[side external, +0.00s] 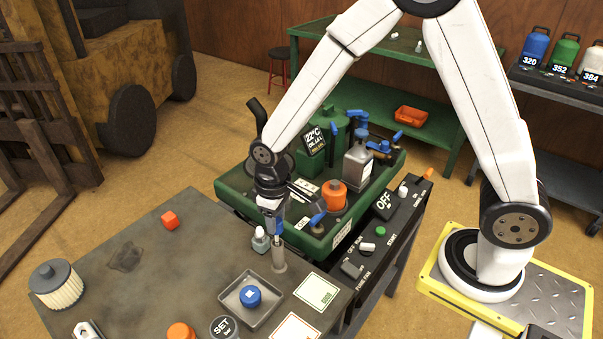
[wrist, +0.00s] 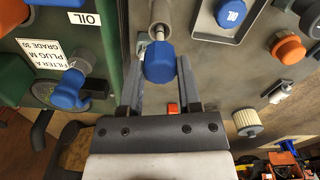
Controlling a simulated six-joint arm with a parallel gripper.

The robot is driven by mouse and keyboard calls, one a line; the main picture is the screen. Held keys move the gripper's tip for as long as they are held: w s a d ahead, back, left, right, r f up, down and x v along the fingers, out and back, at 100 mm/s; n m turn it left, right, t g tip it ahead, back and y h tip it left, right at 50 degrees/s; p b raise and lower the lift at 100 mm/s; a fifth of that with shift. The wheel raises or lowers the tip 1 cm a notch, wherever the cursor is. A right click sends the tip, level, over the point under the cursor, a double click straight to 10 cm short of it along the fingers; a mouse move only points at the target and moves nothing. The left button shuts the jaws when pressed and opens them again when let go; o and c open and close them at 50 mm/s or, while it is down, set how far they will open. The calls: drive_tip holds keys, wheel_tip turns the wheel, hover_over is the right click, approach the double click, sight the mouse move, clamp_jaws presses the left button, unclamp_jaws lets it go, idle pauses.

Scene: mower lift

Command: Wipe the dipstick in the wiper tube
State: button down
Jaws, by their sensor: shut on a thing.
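My gripper (side external: 274,208) is shut on the blue handle of the dipstick (side external: 278,225), low over the grey bench. In the wrist view, the blue handle (wrist: 160,62) sits between the two fingers of my gripper (wrist: 160,68). The wiper tube (side external: 279,260) is a grey upright tube on the bench, directly below the handle. The dipstick's grey shaft appears to run down into the tube; how deep it sits is hidden. In the wrist view, the grey tube (wrist: 159,13) lines up with the handle.
A small bottle (side external: 261,240) stands just left of the tube. A tray with a blue cap (side external: 250,296) is in front. The green machine (side external: 230,190) stands close behind, with an orange knob (side external: 334,195) and blue-handled parts. An orange cube (side external: 170,220) lies left; the bench around it is mostly clear.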

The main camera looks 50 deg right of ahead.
drive_tip(key=shift+f, duration=0.85)
drive_tip(key=shift+f, duration=0.2)
drive_tip(key=shift+f, duration=1.1)
drive_tip(key=shift+r, duration=0.2)
drive_tip(key=shift+r, duration=5.1)
